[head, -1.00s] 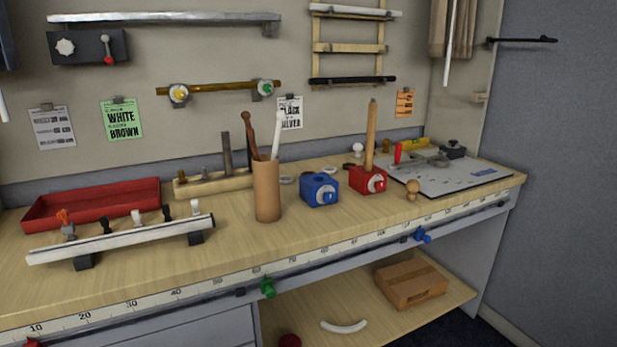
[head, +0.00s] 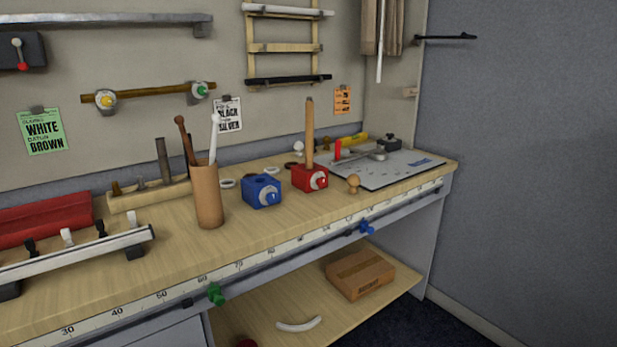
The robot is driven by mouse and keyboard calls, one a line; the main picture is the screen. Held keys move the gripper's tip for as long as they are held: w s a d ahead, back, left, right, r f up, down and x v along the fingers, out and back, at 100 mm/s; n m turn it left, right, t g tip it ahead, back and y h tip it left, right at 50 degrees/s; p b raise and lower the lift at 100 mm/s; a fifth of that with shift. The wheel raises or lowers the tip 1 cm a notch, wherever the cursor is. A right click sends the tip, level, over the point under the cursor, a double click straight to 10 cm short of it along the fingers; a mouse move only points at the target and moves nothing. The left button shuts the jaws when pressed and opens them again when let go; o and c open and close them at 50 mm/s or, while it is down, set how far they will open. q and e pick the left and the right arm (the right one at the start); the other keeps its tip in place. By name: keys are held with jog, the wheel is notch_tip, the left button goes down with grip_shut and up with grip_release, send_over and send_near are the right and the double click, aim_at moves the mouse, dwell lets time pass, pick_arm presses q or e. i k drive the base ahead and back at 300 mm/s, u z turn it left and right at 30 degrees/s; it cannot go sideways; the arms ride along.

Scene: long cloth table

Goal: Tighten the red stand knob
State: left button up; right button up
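The red stand (head: 310,177) is a small red block on the bench top, with an upright wooden rod (head: 310,130) standing in it. Its red knob (head: 321,182) sits on a pale round plate on the front face. How tight the knob is cannot be told from here. A similar blue stand (head: 261,191) with a blue knob is just to its left, with no rod in it. Neither of my grippers is in view.
A brown cup (head: 207,196) with sticks stands left of the blue stand. Green (head: 216,294) and blue (head: 367,228) knobs protrude from the ruled front edge. A cardboard box (head: 360,275) is below.

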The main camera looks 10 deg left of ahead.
aim_at(321, 183)
jog(key=u, duration=0.95)
jog(key=i, duration=1.2)
jog(key=z, duration=1.95)
jog(key=i, duration=0.15)
jog(key=u, duration=0.2)
